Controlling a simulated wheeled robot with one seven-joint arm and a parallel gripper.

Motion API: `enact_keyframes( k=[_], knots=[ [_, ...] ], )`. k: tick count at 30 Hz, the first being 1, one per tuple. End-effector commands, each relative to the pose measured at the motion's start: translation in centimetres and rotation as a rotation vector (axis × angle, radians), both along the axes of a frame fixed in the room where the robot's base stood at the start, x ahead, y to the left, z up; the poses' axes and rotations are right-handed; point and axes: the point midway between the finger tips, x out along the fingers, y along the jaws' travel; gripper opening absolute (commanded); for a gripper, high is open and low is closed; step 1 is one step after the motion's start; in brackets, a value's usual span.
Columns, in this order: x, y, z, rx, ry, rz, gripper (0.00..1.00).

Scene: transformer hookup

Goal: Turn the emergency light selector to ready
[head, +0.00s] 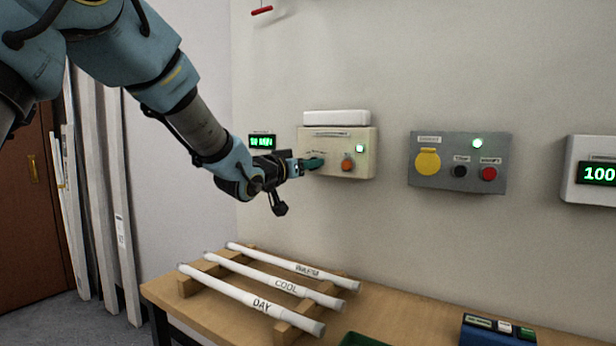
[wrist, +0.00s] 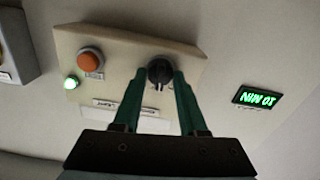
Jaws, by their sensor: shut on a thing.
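The emergency light unit is a cream box (head: 364,166) on the wall with a green lamp and an orange button; it also shows in the wrist view (wrist: 114,45). Its selector is a black round knob (wrist: 159,72), seen between my gripper's green fingers. My gripper (head: 316,163) reaches it from the left in the head view and hides the knob there. In the wrist view my gripper (wrist: 160,80) has its fingertips on either side of the knob, shut on it. The knob's label is too small to read.
A grey panel (head: 433,186) with yellow, black and red controls is at right. White tubes (head: 262,300) lie on the wooden bench (head: 400,310) below.

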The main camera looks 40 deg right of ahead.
Motion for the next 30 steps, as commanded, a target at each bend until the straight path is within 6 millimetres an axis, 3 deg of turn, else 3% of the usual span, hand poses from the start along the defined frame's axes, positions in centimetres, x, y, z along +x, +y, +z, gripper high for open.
enact_keyframes(
  k=[9, 23, 24, 30],
  knots=[
    [-0.01, 0.02, -0.15, 0.027, -0.1, 0.001, 0.0],
    [-0.01, 0.01, -0.06, 0.032, -0.114, 0.001, 0.0],
    [-0.01, 0.01, -0.06, 0.032, -0.114, 0.001, 0.44],
    [-0.02, 0.01, -0.04, 0.032, -0.114, 0.001, 0.66]
  ],
)
